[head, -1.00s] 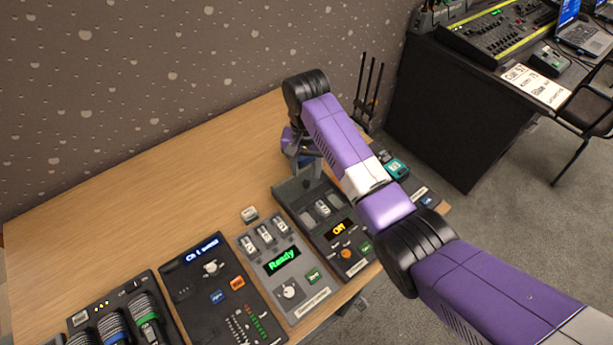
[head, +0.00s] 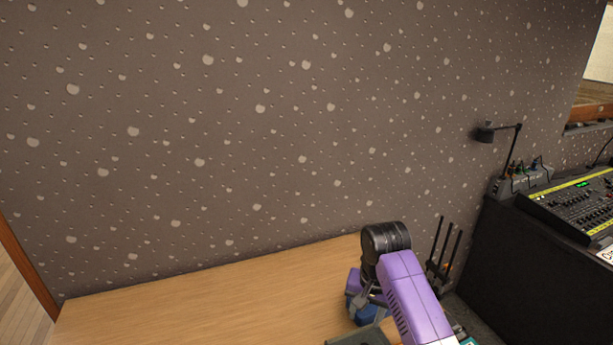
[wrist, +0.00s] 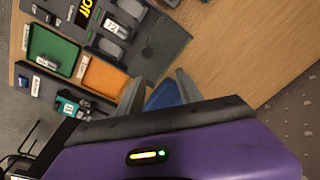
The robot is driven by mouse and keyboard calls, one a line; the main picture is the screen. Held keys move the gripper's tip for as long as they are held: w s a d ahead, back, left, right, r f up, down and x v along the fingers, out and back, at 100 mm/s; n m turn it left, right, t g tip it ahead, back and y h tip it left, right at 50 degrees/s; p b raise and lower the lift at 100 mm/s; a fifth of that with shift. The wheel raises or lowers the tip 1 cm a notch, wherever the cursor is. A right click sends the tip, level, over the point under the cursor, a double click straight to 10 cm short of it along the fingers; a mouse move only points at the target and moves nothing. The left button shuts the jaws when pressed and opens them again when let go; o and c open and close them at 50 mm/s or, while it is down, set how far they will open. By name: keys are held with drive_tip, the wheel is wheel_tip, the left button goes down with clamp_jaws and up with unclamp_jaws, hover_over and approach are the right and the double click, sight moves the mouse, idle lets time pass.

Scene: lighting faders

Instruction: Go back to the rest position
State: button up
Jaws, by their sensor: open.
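My gripper (wrist: 160,88) is open in the wrist view, with its two grey fingers apart. A blue object (wrist: 163,97) shows between and behind the fingers; I cannot tell whether they touch it. In the head view my gripper (head: 366,298) hangs low over the right end of the desk, partly hidden by my purple arm. Beside the fingers in the wrist view is the dark fader box (wrist: 160,45), with an amber display and a white-labelled fader.
The wooden desk (head: 215,300) is bare at left and middle. The wall (head: 250,130) stands behind it. Black upright rods (head: 443,245) and a mixing console (head: 575,208) are at right. The wrist view shows green (wrist: 52,48) and orange (wrist: 103,76) trays and a teal device (wrist: 70,107).

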drive_tip(key=w+a+r+n+t+y, duration=0.2)
drive_tip(key=w+a+r+t, duration=0.2)
drive_tip(key=w+t, duration=0.35)
drive_tip(key=s+d+r+n+t, duration=0.1)
drive_tip(key=s+d+t, duration=0.1)
drive_tip(key=s, duration=1.6)
drive_tip(key=s+d+r+n+t+h, duration=0.1)
drive_tip(key=s+d+r+t, duration=0.1)
drive_tip(key=s, duration=1.6)
drive_tip(key=s+d+r+t+h, duration=0.1)
drive_tip(key=s+d+r+t, duration=0.1)
drive_tip(key=s, duration=1.6)
drive_tip(key=shift+d+r+n, duration=0.15)
drive_tip(key=shift+d+n, duration=0.25)
drive_tip(key=shift+d, duration=0.4)
